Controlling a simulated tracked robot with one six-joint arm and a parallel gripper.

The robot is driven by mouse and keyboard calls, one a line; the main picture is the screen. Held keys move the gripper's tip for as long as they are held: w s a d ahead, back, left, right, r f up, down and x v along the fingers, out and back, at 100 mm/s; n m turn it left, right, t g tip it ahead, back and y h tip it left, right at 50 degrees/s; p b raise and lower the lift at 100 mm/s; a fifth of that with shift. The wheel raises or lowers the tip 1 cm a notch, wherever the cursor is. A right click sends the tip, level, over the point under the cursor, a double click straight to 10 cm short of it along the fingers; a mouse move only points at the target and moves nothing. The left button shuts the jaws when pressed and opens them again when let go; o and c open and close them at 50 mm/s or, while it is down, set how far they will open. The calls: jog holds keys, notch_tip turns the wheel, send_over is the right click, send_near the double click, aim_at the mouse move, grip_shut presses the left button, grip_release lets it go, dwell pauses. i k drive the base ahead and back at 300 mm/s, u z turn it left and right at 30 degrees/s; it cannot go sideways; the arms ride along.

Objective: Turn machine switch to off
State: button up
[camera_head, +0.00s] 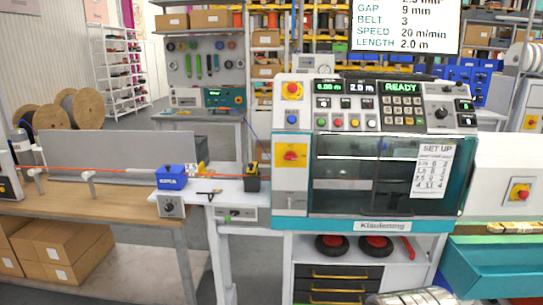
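The cutting machine (352,226) stands right of centre, a grey and teal cabinet with a dark window. A red switch on a yellow plate (291,155) sits on its left front panel. The handle's exact setting is too small to tell. The machine's display (400,87) reads READY in green. My gripper is not in view.
A workbench (120,197) with a cable line and a blue counter (171,178) extends left. Cardboard boxes (60,248) are beneath it. A teal tray (490,270) juts out at the lower right.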

aim_at(290, 155)
jog(key=u, duration=0.45)
jog(key=i, duration=0.9)
jog(key=u, duration=0.4)
